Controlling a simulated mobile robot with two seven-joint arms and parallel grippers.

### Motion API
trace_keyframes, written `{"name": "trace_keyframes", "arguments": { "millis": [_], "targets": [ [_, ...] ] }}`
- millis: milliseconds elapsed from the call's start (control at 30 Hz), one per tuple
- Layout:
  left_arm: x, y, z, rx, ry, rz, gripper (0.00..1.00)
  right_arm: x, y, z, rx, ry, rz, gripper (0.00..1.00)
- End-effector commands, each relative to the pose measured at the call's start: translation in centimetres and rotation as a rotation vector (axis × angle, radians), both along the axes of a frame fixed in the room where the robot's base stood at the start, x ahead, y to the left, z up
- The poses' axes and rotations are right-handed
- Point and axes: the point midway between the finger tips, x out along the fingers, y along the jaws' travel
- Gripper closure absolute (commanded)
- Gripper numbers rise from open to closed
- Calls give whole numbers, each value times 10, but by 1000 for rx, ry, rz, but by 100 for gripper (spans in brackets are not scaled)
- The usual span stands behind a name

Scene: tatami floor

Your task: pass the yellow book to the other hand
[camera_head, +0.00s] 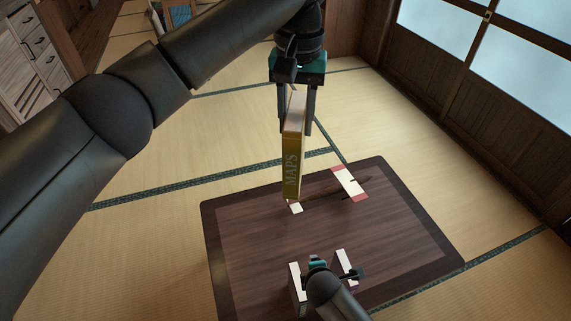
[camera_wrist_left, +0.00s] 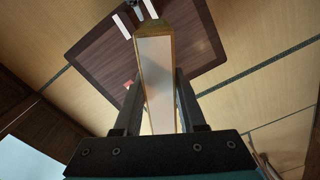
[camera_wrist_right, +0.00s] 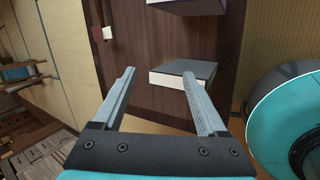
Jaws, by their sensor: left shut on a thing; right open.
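The yellow book (camera_head: 292,162), with MAPS on its spine, hangs upright below my left gripper (camera_head: 297,100) over the far side of the low dark table (camera_head: 260,250). My left gripper is shut on the book's upper end. In the left wrist view the book (camera_wrist_left: 157,75) lies between the two fingers (camera_wrist_left: 158,90), its pale page edge facing the camera. My right gripper (camera_wrist_right: 158,78) is open and empty in the right wrist view. In the head view my right forearm is low, near the table's front edge, apart from the yellow book, and largely hides its fingers.
Near the front of the table are two pale-edged books, one left (camera_head: 296,278) and one right (camera_head: 346,262) of my right arm. The table's middle is clear.

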Motion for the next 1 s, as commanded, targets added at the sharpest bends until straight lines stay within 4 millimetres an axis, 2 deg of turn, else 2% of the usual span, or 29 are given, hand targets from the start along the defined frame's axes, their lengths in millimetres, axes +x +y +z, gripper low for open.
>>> {"name": "trace_keyframes", "arguments": {
  "millis": [33, 200, 300, 433, 567, 667, 700, 833, 1000],
  "targets": [
    [0, 0, 1, -1, -1, 0, 100, 17, 11, 25, -50, -41, 80, 25],
    [0, 0, 1, -1, -1, 0, 100, 53, 39, 105, -253, -146, 320, 25],
    [0, 0, 1, -1, -1, 0, 100, 65, 53, 154, -375, -206, 436, 25],
    [0, 0, 1, -1, -1, 0, 100, 72, 66, 218, -536, -274, 564, 25],
    [0, 0, 1, -1, -1, 0, 100, 68, 75, 279, -693, -329, 666, 25],
    [0, 0, 0, -1, -1, 0, 100, 59, 77, 322, -804, -362, 729, 25],
    [0, 0, 0, -1, -1, 0, 100, 50, 81, 336, -858, -371, 756, 25],
    [0, 0, 0, -2, -1, 0, 100, 24, 83, 373, -999, -385, 809, 25],
    [0, 0, 0, -1, -1, 0, 100, 2, 79, 398, -1095, -383, 839, 25]
  ]
}}
